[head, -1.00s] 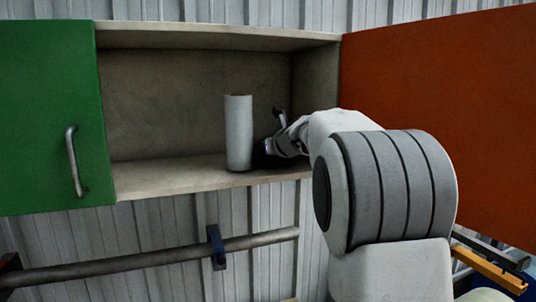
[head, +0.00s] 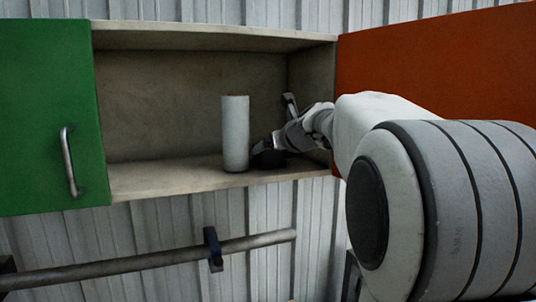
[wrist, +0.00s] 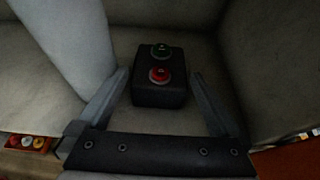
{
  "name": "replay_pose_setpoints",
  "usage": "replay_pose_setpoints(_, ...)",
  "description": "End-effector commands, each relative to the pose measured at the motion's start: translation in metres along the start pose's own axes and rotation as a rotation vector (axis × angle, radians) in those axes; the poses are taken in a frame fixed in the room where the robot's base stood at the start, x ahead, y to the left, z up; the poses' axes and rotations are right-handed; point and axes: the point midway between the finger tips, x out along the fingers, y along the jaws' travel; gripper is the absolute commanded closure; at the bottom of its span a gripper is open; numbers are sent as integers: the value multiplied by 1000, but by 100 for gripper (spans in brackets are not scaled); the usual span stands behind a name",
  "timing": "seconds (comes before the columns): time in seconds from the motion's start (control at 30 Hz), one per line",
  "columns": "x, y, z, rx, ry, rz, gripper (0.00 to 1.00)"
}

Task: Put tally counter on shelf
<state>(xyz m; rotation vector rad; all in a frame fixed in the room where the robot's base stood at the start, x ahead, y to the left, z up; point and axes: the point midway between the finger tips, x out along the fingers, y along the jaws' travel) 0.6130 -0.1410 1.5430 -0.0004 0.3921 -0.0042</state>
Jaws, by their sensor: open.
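A small black box with a green and a red button (wrist: 160,92) stands on the shelf floor in the wrist view. I take it for the tally counter, though no display shows. In the head view it is a dark block (head: 268,160) just right of a white cylinder. My gripper (wrist: 161,78) is open, with one finger on each side of the box and a visible gap to each. In the head view my gripper (head: 276,144) reaches into the cabinet from the right and partly covers the box. The shelf (head: 160,179) is the cabinet's pale bottom board.
The white cylinder (head: 235,134) stands upright close to the left of my gripper; it also fills the upper left of the wrist view (wrist: 68,40). A green door (head: 45,110) is at left, an orange door (head: 435,65) at right. The shelf's left part is clear.

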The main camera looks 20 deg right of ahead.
Motion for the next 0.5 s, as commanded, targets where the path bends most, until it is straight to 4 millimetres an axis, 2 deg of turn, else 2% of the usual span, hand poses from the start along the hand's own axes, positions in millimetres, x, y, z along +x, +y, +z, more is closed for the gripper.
replay_pose_setpoints(0.03,-10,0,0,0,-2,1,0)
replay_pose_setpoints(0.2,-33,0,0,1,-2,0,0)
replay_pose_setpoints(0.5,-47,1,-1,-6,2,2,0)
